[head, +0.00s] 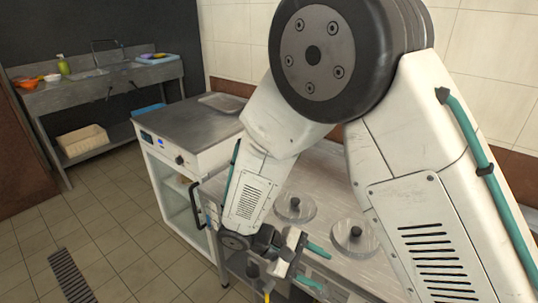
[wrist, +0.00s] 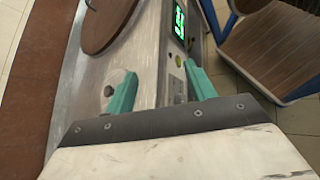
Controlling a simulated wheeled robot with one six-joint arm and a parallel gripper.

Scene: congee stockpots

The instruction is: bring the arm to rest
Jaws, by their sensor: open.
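My arm fills the middle and right of the head view, its white links bent over the steel counter (head: 320,187). My gripper (head: 315,267) is low in that view, in front of the counter's near side, partly hidden by my own wrist parts. In the wrist view my gripper (wrist: 160,70) has its two teal fingers well apart with nothing held between them. Beyond the fingers is a metal surface with a lit green display (wrist: 179,22). A round brown disc (wrist: 106,20) lies to the left of the display.
Two clear round lids with dark knobs, one left (head: 295,207) and one right (head: 354,238), sit on the counter. A white cabinet (head: 185,140) stands left of it. A sink table (head: 100,88) is at the back left. A brown-seated chair (wrist: 272,45) stands right.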

